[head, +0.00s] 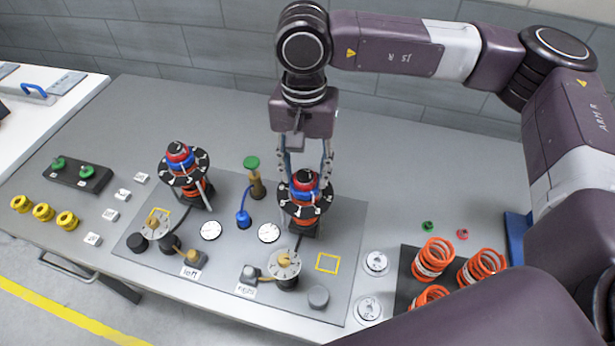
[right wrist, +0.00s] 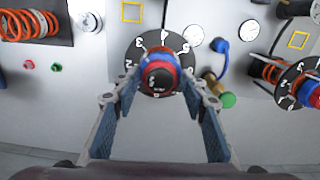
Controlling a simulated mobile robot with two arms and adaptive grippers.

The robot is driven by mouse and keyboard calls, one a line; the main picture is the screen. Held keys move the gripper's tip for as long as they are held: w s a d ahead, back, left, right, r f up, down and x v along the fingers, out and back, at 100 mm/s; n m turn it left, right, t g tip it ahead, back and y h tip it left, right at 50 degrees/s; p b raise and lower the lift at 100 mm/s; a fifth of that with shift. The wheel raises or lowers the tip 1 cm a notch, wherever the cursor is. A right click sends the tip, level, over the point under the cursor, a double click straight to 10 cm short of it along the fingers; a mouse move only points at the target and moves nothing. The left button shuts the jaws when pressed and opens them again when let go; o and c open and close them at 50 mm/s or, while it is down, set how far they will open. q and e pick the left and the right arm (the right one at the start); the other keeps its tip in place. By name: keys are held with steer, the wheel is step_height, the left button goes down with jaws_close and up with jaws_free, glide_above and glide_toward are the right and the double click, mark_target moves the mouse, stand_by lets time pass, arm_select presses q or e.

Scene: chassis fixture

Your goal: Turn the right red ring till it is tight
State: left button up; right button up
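The right red ring (head: 305,177) sits at the top of the right spring unit, above a blue ring and a black dial disc (head: 291,208) with white marks. My right gripper (head: 306,165) comes down over it from above, fingers spread on either side. In the right wrist view the red ring (right wrist: 160,77) lies between and just beyond the open fingertips (right wrist: 160,90), with gaps visible at both sides. How tight the ring is cannot be told. The left red ring (head: 179,149) tops a similar unit on the plate marked "left". My left gripper is not in view.
The grey plate (head: 335,225) also carries gauges, a green-topped brass fitting (head: 253,175) and a blue fitting (head: 243,217). The bench behind the units is clear.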

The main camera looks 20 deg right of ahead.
steer(key=n+b, duration=0.2)
steer(key=n, duration=0.2)
steer(key=shift+f+b, duration=0.2)
steer(key=shift+b, duration=0.1)
steer(key=n+b, duration=0.2)
steer(key=n, duration=0.2)
steer(key=shift+n, duration=0.3)
steer(key=n+b, duration=0.2)
steer(key=n, duration=0.3)
steer(key=shift+b, duration=0.4)
steer(key=n+b, duration=0.1)
steer(key=n, duration=0.1)
steer(key=shift+n, duration=0.4)
steer(key=shift+r+n, duration=0.15)
steer(key=shift+n, duration=0.45)
